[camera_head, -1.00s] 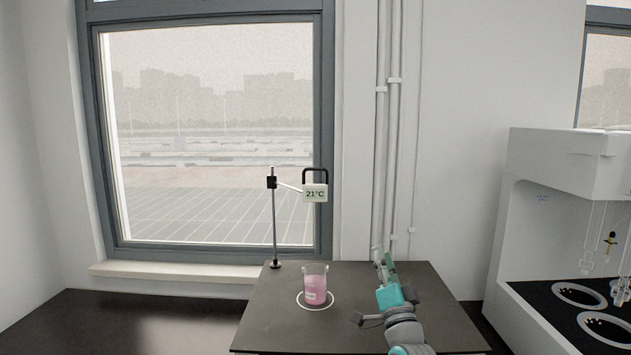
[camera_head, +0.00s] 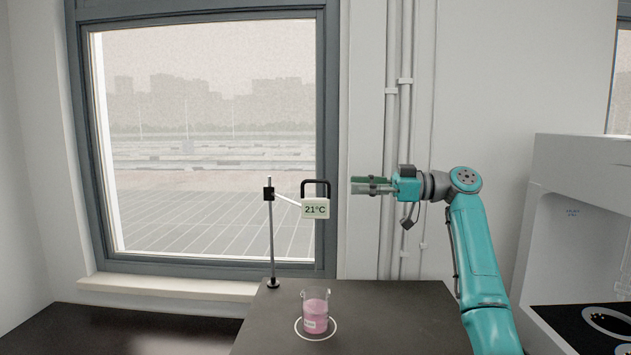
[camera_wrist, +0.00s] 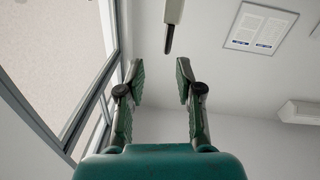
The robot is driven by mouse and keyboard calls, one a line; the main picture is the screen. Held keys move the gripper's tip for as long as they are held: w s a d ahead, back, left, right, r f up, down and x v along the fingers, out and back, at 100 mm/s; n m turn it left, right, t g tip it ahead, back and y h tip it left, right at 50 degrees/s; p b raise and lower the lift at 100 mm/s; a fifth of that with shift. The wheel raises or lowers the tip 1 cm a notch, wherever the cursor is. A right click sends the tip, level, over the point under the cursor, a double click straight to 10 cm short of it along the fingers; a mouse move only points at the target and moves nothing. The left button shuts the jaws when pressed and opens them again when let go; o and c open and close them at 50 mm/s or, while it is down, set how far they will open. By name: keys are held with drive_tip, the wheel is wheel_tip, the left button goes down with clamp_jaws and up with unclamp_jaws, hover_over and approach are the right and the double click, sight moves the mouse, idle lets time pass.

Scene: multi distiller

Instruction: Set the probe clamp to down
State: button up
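The probe clamp is a black block (camera_head: 268,194) high on a thin upright rod (camera_head: 271,235). A light arm joins it to a pale display (camera_head: 315,209) reading 21°C, with a black loop handle (camera_head: 315,183) on top. A beaker (camera_head: 316,312) of pink liquid stands below, inside a white ring on the table. My gripper (camera_head: 353,185) points left, right of the handle and at about its height, with a gap between. In the wrist view my gripper (camera_wrist: 160,75) is open, with nothing between the fingers.
The dark table (camera_head: 400,310) is clear right of the beaker. A window (camera_head: 200,140) and pipes (camera_head: 400,120) are behind. A white machine (camera_head: 570,220) stands at right. The wrist view shows a white bar with a dark tip (camera_wrist: 172,18), which I cannot identify.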

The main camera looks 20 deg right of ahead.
sight(328, 182)
drive_tip(key=shift+n+g, duration=0.4)
drive_tip(key=shift+n, duration=0.1)
drive_tip(key=x, duration=0.7)
drive_tip(key=r+x, duration=0.1)
drive_tip(key=x, duration=0.2)
drive_tip(key=shift+s+a, duration=0.25)
drive_tip(key=shift+a, duration=0.05)
clamp_jaws()
